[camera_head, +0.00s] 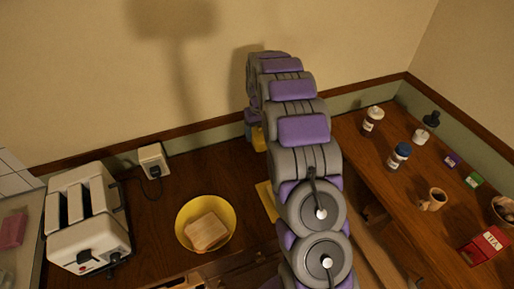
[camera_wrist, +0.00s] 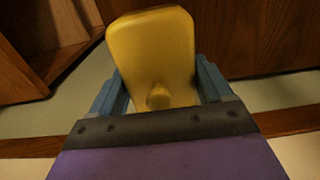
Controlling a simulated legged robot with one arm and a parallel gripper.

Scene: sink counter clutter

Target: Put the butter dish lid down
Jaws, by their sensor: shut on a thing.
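The yellow butter dish lid (camera_wrist: 153,45) fills the middle of the wrist view, with its small round knob toward my gripper. My gripper (camera_wrist: 160,88) is shut on it, with a blue finger on each side of the knob end. In the head view, a small part of the lid (camera_head: 258,139) shows beside my arm near the back wall, above the counter. A flat yellow piece (camera_head: 266,200), perhaps the dish base, lies on the counter, partly hidden by my arm.
A yellow bowl (camera_head: 181,228) holding bread and a white toaster (camera_head: 90,232) stand left of my arm. The counter behind the bowl has free room.

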